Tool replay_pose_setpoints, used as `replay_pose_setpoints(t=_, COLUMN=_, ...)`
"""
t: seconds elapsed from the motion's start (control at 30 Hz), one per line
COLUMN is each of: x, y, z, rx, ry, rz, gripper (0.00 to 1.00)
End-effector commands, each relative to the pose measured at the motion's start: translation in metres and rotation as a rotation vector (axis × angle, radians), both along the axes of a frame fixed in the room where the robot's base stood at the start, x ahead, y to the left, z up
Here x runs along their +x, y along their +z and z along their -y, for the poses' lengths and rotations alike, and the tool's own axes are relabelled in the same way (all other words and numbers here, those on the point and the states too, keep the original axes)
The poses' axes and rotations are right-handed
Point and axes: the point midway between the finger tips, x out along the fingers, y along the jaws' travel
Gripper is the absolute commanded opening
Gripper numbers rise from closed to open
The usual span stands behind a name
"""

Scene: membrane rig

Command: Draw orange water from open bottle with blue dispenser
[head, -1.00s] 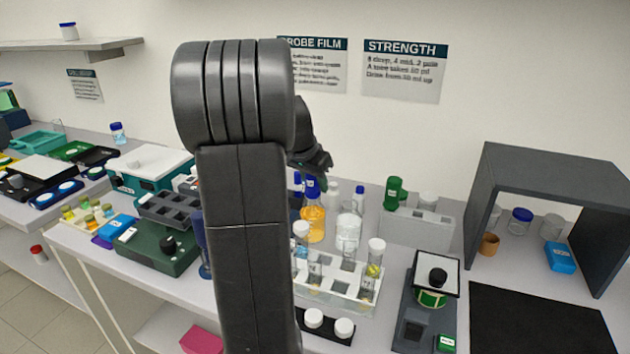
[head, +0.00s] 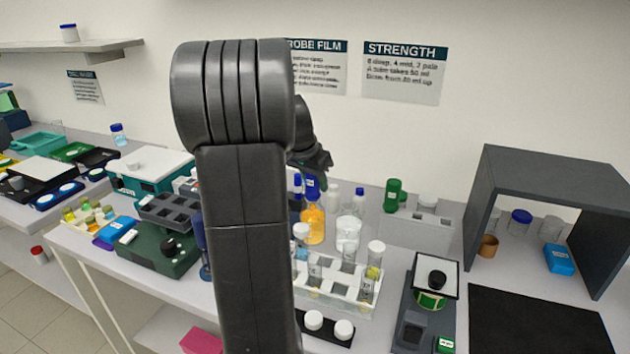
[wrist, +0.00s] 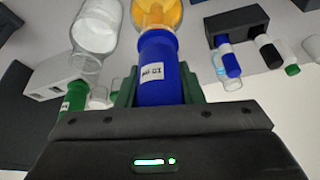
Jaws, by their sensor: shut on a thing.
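The blue dispenser (wrist: 158,70), with a white label on its side, is between the fingers of my gripper (wrist: 160,92) in the wrist view. My gripper is shut on it. The bottle of orange water (wrist: 158,12) is directly beyond the dispenser's far end. In the head view the orange bottle (head: 313,226) stands upright on the bench, and the blue dispenser (head: 312,188) is right above its neck. I cannot tell whether the dispenser's tip is inside the neck. My arm hides part of this area in the head view.
A clear bottle (head: 348,234) stands close right of the orange one. In front is a clear rack (head: 345,294) with white-capped vials. A grey block (head: 425,232) with a green-capped item is to the right. A dark hood (head: 545,185) stands far right. A black mat (head: 540,325) is bare.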

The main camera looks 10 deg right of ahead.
Motion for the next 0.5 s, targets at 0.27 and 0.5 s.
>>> replay_pose_setpoints(t=0.27, x=0.0, y=0.02, z=0.0, rx=-0.001, ry=0.0, rz=0.001, gripper=0.06)
replay_pose_setpoints(t=0.5, x=0.0, y=0.044, z=0.0, rx=0.001, ry=0.0, rz=0.001, gripper=0.06)
